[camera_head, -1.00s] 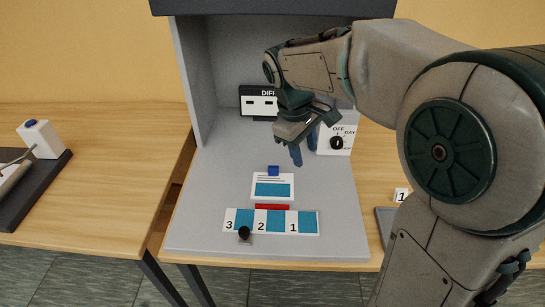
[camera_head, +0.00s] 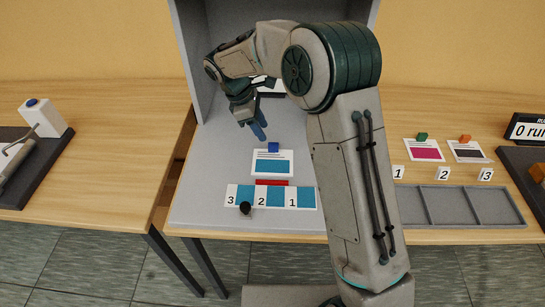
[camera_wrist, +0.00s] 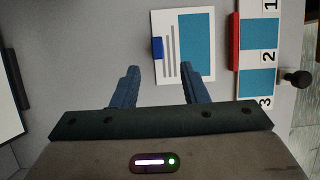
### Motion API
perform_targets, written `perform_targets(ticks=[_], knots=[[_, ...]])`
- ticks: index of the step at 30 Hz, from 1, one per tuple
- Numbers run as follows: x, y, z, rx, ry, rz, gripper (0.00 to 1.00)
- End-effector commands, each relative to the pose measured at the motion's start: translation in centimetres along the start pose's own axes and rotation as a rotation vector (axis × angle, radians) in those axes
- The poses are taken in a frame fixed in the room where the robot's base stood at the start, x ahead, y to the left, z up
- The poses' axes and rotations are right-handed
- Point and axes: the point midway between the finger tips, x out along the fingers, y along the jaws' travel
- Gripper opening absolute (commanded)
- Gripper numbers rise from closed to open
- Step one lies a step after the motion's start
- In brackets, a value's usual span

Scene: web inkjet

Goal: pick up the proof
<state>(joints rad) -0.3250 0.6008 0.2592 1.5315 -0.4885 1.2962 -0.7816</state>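The proof (camera_head: 272,164) is a white card with text lines and a blue block of colour, lying on the grey booth floor. A small blue tab (camera_head: 273,147) stands at its far edge. The proof also shows in the wrist view (camera_wrist: 196,60), with its blue tab (camera_wrist: 157,48) at the left. My gripper (camera_head: 259,132) is above the booth floor, just behind and left of the tab. In the wrist view its two blue fingers (camera_wrist: 161,72) are spread apart with nothing between them. The tab lies beyond the fingertips.
A numbered blue and white strip (camera_head: 270,196) with a red bar (camera_head: 271,183) and a black knob (camera_head: 245,208) lies in front of the proof. At right are two tabbed cards and a grey tray (camera_head: 443,188). Booth walls flank my arm.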

Motion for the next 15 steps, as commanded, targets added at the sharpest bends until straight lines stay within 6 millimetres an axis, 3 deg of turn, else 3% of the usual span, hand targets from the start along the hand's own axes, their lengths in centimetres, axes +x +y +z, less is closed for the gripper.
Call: perform_targets(ticks=[8, 15], knots=[[2.4, 0.1, 0.1, 0.0, 0.0, 0.0, 0.4], [5.9, 0.3, 0.3, 0.0, -0.002, -0.002, 0.4]])
